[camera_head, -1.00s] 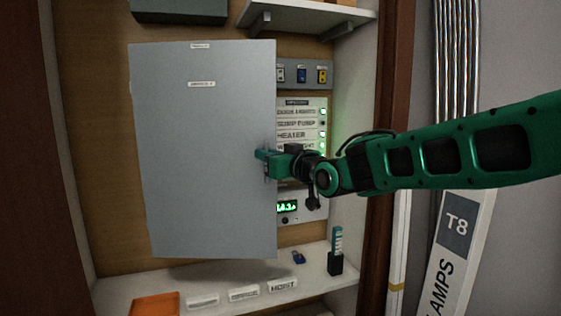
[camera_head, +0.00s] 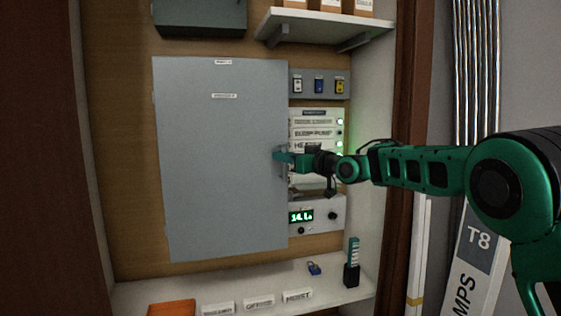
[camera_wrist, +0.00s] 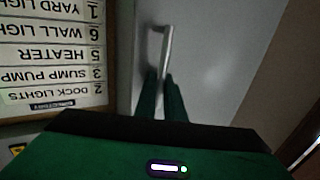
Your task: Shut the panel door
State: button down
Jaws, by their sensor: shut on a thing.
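The grey panel door (camera_head: 222,160) hangs over the left and middle of the wooden back board in the head view. Its handle is a metal bar near its right edge, and it shows in the wrist view as a handle (camera_wrist: 164,44). My gripper (camera_head: 281,156) reaches in from the right and is shut on the handle. In the wrist view the two green fingers of my gripper (camera_wrist: 161,92) close around the lower part of the bar. The door stands close to the board; its exact opening angle is hard to tell. What lies behind it is hidden.
Right of the door are a labelled switch panel (camera_head: 316,128), a row of coloured switches (camera_head: 318,84) and a lit display unit (camera_head: 317,216). A lower shelf (camera_head: 240,284) holds an orange tray (camera_head: 171,309), label blocks, a blue padlock (camera_head: 314,268) and a dark holder (camera_head: 351,274).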

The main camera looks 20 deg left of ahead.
jog(key=shift+w+d, duration=0.15)
jog(key=shift+w, duration=0.1)
jog(key=c, duration=2.1)
grip_release()
jog(key=shift+d, duration=0.1)
jog(key=v, duration=1)
jog(key=shift+s+d+f, duration=0.1)
jog(key=shift+s, duration=0.3)
